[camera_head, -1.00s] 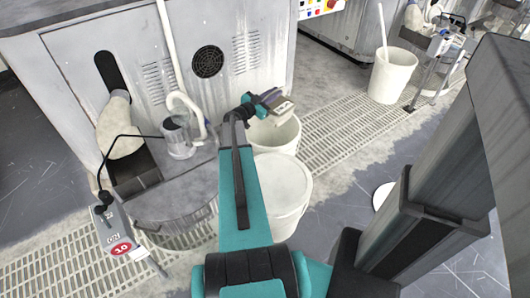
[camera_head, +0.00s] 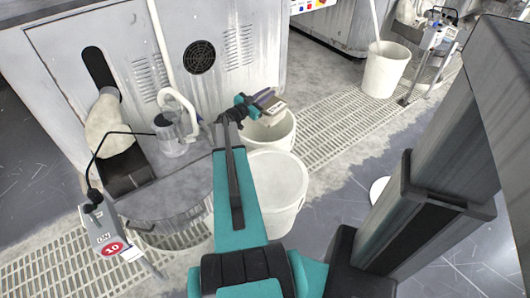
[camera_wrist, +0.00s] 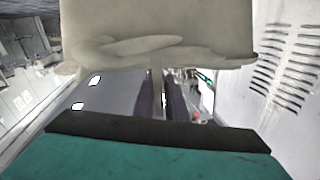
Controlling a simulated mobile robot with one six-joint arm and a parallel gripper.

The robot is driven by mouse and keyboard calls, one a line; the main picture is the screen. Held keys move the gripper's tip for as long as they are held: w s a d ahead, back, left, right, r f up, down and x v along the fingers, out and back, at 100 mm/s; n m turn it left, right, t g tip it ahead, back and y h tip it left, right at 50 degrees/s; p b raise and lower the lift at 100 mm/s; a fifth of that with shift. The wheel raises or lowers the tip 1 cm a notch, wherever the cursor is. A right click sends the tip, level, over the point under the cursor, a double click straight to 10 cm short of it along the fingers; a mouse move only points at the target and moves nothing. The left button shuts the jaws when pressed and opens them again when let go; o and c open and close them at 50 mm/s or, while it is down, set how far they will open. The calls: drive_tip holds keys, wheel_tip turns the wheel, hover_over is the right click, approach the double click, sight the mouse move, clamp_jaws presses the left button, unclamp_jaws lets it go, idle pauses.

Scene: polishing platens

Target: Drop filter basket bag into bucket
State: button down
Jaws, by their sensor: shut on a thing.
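My gripper (camera_head: 266,103) is at the end of my teal arm, above the near side of an open white bucket (camera_head: 286,138). It is shut on the filter basket bag, a pale beige cloth piece that fills the top of the wrist view (camera_wrist: 160,32). In the head view only a small pale part of the bag (camera_head: 273,117) shows below the gripper, over the bucket's opening. My arm and the bag hide part of the rim, and I cannot tell how deep the bag hangs.
A second white bucket (camera_head: 285,190) stands just in front, partly behind my arm. A grey machine cabinet (camera_head: 215,25) with vents is behind. A clear jug (camera_head: 170,135) and a beige sleeve (camera_head: 108,128) are to the left. Another bucket (camera_head: 385,72) stands far right on the floor grating (camera_head: 335,120).

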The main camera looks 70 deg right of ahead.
drive_tip(key=shift+f+b, duration=0.9)
drive_tip(key=shift+f, duration=0.4)
drive_tip(key=c, duration=1.7)
unclamp_jaws()
drive_tip(key=shift+w, duration=0.1)
drive_tip(key=p+v, duration=0.2)
drive_tip(key=v, duration=1.1)
drive_tip(key=shift+w+a+r+p, duration=0.1)
drive_tip(key=shift+w+a+p, duration=0.05)
drive_tip(key=shift+a+p, duration=0.25)
